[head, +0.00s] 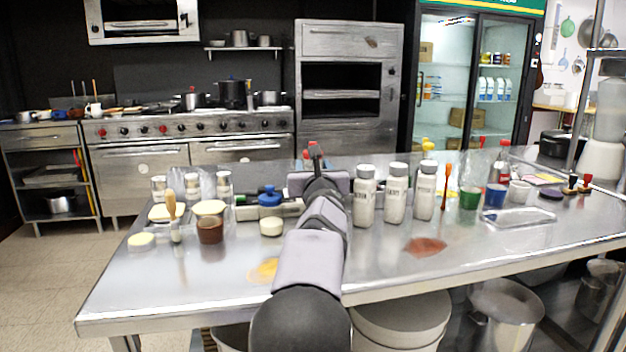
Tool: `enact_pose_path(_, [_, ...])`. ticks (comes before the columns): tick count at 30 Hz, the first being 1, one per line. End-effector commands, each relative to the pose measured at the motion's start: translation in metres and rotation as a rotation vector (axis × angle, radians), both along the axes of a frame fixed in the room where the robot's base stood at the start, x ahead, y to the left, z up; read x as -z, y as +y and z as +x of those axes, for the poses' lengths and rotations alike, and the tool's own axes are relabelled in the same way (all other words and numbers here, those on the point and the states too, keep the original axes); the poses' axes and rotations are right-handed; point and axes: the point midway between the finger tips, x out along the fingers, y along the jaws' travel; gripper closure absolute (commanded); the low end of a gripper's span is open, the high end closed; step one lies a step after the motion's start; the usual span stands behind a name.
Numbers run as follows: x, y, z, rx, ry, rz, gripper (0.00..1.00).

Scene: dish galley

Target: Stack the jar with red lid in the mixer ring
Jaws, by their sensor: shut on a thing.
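My gripper (316,158) is over the back middle of the steel table, seen from behind along my arm. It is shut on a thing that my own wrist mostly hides. Patches of red show at the fingertips, which fits the jar with red lid (306,155), but its body cannot be made out. I cannot pick out the mixer ring for certain. A white mixer-like machine with a clear top (603,140) stands at the far right edge of the view.
White shakers (395,194) stand close right of my gripper. A blue-lidded jar (270,200), a brown cup (210,228) and small jars are on the left. Cups, bottles and a clear tray (517,217) are on the right. The steel table's (370,270) front is mostly clear.

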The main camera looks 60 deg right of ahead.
Motion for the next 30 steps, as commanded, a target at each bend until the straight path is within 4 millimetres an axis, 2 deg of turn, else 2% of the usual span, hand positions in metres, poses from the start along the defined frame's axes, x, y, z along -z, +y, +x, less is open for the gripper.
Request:
enact_pose_path(1, [0.008, 0.000, 0.000, -0.001, -0.004, -0.002, 0.87])
enact_pose_path(3, [0.012, 0.000, 0.000, -0.001, -0.002, -0.003, 0.87])
enact_pose_path(22, [0.019, 0.000, 0.000, -0.001, -0.002, -0.005, 0.87])
enact_pose_path(23, [0.021, 0.000, 0.000, 0.000, -0.001, -0.001, 0.54])
enact_pose_path(25, [0.020, 0.000, 0.000, 0.000, -0.001, -0.001, 0.38])
enact_pose_path(30, [0.020, 0.000, 0.000, 0.000, -0.001, -0.001, 0.38])
